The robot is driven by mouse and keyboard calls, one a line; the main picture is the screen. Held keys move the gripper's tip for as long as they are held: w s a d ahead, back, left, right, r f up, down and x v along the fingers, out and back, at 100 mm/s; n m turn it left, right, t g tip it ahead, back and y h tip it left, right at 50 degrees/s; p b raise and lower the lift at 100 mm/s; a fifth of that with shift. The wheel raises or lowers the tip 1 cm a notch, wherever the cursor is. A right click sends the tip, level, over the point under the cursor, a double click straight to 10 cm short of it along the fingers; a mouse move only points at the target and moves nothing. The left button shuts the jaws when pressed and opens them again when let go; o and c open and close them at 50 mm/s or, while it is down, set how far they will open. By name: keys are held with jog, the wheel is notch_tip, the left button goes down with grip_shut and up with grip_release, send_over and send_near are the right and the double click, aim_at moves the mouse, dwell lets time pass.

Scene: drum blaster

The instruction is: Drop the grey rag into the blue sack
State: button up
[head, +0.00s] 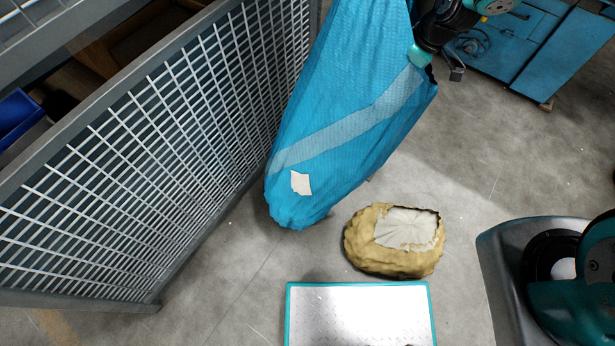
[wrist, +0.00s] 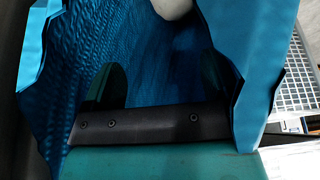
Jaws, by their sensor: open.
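The blue sack (head: 345,110) stands tall and slanted beside the wire mesh panel, with a pale patch low on its front. Its inner walls surround the view in the wrist view (wrist: 65,60). My gripper (wrist: 160,75) is within the sack's mouth, its two dark fingers apart with nothing between them. A pale rounded thing (wrist: 173,7) shows beyond the fingers at the top edge of the wrist view; it may be the grey rag, but most of it is cut off. In the head view, the sack and my arm hide the fingertips, and no rag can be made out.
A tan bag (head: 365,245) with a pale top sits on the floor right of the sack's foot. A teal-edged metal plate (head: 360,315) lies in front. The mesh panel (head: 165,150) blocks the left. A blue cabinet (head: 540,45) stands at back right.

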jog(key=b+v, duration=0.1)
jog(key=v, duration=1.6)
jog(key=shift+r, duration=0.2)
jog(key=shift+r, duration=0.1)
